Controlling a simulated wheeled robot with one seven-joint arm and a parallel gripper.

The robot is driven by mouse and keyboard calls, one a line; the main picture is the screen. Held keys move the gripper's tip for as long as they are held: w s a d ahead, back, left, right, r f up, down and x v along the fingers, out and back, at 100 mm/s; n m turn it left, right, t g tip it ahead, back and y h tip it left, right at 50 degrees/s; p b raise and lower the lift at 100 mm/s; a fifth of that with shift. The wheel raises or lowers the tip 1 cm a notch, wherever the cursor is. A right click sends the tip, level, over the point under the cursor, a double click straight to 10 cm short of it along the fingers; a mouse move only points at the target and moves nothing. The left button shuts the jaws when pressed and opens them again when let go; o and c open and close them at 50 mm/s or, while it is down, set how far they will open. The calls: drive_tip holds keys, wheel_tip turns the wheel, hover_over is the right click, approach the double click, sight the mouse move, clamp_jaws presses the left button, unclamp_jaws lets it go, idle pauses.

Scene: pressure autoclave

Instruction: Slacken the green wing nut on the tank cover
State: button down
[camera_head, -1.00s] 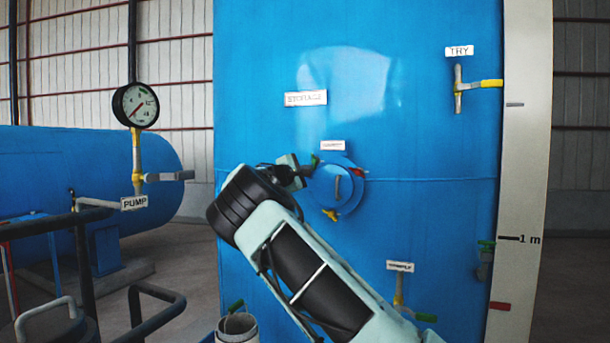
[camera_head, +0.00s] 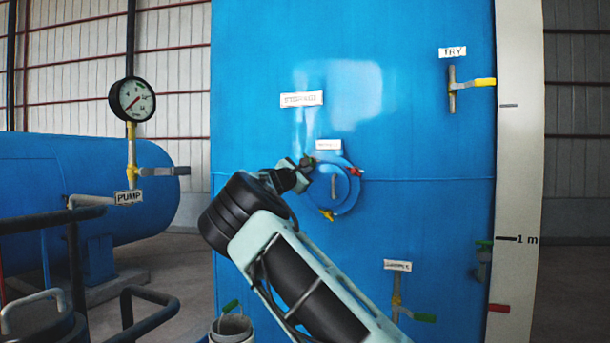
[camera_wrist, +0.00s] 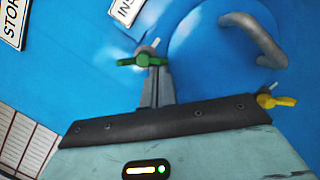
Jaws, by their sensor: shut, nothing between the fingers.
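The round blue tank cover (camera_head: 345,198) with its bar handle (camera_head: 333,186) is on the front of the big blue tank. In the wrist view the cover (camera_wrist: 205,55) fills the upper right. The green wing nut (camera_wrist: 143,61) is at the cover's left edge, its wings lying nearly level in that picture. My gripper (camera_wrist: 156,70) is shut and empty, its fingertips right at the nut; I cannot tell whether they touch. In the head view my gripper (camera_head: 305,167) is at the cover's upper left and the nut is hardly discernible.
A red wing nut (camera_head: 355,171) and a yellow wing nut (camera_head: 327,215) are also on the cover; the yellow one shows in the wrist view (camera_wrist: 277,101). A valve with a green handle (camera_head: 424,317) is below right. A pump gauge (camera_head: 132,99) and dark railings (camera_head: 150,290) are at left.

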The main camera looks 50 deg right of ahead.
drive_tip(key=shift+s+d+n+t+b, duration=0.1)
drive_tip(key=shift+s+n+t+b, duration=0.1)
drive_tip(key=shift+n+b, duration=0.3)
drive_tip(key=shift+s+n+t+b, duration=0.1)
drive_tip(key=shift+n+t+b, duration=0.1)
drive_tip(key=shift+n, duration=0.5)
idle(0.4)
idle(0.3)
